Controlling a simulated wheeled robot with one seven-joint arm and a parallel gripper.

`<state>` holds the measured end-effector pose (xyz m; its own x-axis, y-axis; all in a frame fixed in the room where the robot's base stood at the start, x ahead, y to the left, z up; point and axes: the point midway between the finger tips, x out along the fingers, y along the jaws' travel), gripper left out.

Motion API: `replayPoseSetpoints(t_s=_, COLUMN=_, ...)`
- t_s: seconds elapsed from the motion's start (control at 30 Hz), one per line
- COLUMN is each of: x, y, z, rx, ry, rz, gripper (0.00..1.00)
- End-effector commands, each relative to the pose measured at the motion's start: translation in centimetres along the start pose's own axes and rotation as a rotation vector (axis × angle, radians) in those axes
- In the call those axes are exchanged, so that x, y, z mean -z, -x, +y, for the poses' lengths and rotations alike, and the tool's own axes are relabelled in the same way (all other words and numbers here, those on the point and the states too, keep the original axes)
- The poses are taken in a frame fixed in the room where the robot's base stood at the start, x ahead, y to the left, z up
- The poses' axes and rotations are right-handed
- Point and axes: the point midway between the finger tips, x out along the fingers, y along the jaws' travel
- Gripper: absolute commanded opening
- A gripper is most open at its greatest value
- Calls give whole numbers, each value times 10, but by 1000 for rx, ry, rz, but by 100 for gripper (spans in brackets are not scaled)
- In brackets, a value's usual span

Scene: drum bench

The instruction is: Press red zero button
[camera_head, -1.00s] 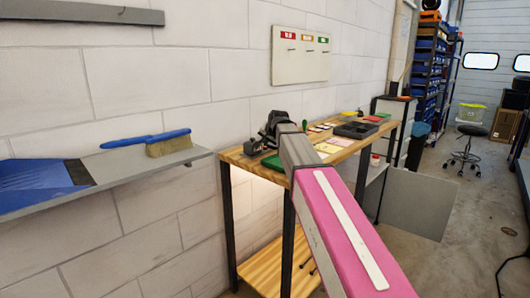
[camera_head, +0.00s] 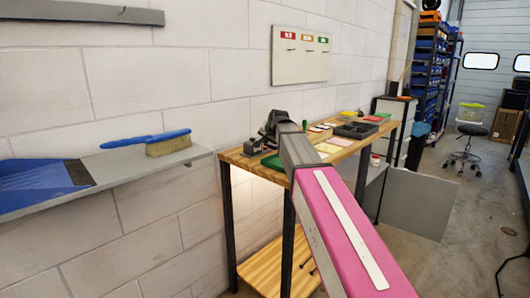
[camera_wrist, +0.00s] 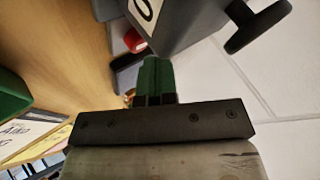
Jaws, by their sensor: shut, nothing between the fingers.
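My gripper (camera_wrist: 155,80) shows in the wrist view as two green fingers closed together, with nothing between them. Just beyond the fingertips is a grey device (camera_wrist: 185,22) with a white label bearing a "0" and a black knob (camera_wrist: 258,26) on its side. A small round red part (camera_wrist: 135,41), which looks like the red button, sits just left of the device body, above and left of the fingertips. I cannot tell whether the fingers touch the device. In the head view my arm covers most of this spot.
The wooden bench (camera_head: 236,158) stands along the wall. It carries a dark tray (camera_head: 356,129), cards and small parts. A shelf (camera_head: 105,172) with a blue brush (camera_head: 145,141) and a blue dustpan (camera_head: 40,186) is at left. A green item (camera_wrist: 12,96) lies at left in the wrist view.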

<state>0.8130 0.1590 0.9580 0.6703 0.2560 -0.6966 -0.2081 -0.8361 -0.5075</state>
Motion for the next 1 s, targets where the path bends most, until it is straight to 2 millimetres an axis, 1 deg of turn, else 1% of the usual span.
replayPoseSetpoints(t_s=0.2, x=5, y=7, z=-5, rx=0, ry=0, rz=0, gripper=0)
replayPoseSetpoints(t_s=0.57, x=6, y=8, z=-6, rx=0, ry=0, rz=0, gripper=0)
replayPoseSetpoints(t_s=0.77, x=13, y=17, z=-13, rx=0, ry=0, rz=1, gripper=0)
replayPoseSetpoints(t_s=1.0, x=24, y=32, z=-24, rx=0, ry=0, rz=0, gripper=0)
